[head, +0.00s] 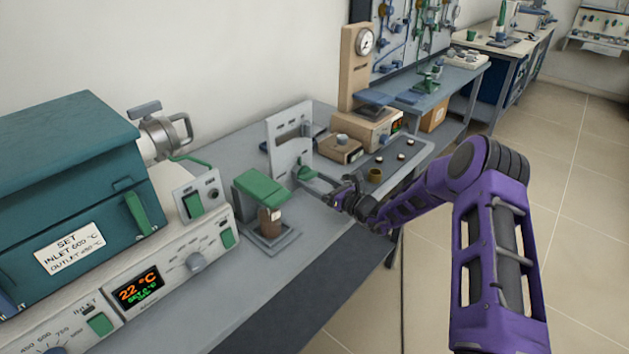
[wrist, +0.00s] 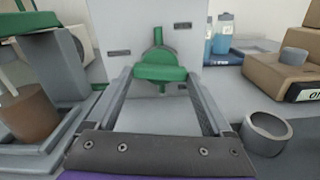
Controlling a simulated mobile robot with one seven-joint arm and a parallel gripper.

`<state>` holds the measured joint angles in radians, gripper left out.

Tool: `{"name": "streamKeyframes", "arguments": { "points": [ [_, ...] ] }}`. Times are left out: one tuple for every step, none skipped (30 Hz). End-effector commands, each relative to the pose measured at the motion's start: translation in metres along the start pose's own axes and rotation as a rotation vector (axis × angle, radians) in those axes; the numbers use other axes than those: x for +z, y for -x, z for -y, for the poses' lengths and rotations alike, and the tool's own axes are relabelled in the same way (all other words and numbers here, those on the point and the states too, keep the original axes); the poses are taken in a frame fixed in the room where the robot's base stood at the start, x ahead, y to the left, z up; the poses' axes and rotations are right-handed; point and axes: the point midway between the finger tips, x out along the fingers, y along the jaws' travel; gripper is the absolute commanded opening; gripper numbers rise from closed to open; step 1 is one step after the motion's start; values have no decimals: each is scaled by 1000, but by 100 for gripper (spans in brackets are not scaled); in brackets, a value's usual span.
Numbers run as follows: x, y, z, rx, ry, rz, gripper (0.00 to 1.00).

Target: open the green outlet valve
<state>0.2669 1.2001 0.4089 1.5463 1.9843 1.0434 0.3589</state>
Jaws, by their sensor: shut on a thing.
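The green outlet valve (head: 311,178) is on an upright grey panel (head: 285,148) standing on the bench. In the wrist view its green handle (wrist: 160,73) lies crosswise between my fingers, with a green stem rising behind it. My gripper (head: 334,192) reaches the valve from the right in the head view. Its two fingers (wrist: 159,82) are shut on the handle, one at each side. The dark fingers partly hide the handle's near end in the head view.
Left of the valve stands a green-topped stand (head: 262,186) with a brown bottle (head: 270,222). A teal furnace (head: 70,185) is farther left, its display (head: 138,288) reading 22 °C. A grey tray (head: 415,160) holds small cups at right, one (wrist: 267,133) close to my gripper.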

Motion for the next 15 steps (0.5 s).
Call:
{"name": "streamKeyframes", "arguments": {
  "points": [
    [0, 1, 0, -1, -38, -1, 29],
    [1, 1, 0, -1, -63, 0, 29],
    [1, 1, 0, -2, -99, 0, 29],
    [1, 1, 0, -2, -127, 0, 29],
    [1, 1, 0, -1, -155, 0, 29],
    [1, 1, 0, -1, -193, 0, 29],
    [1, 1, 0, -2, -221, 0, 29],
    [1, 1, 0, -2, -249, 0, 29],
    [1, 1, -1, -1, -288, 1, 29],
    [1, 1, -1, -1, -317, 0, 29],
    [1, 1, -1, -1, -346, -1, 29],
    [1, 1, -1, -1, -384, 0, 29],
    [1, 1, -1, -2, -413, 0, 29],
    [1, 1, -1, -1, -441, 0, 29],
    [1, 1, -2, -1, -480, 0, 29]
  ]
}}
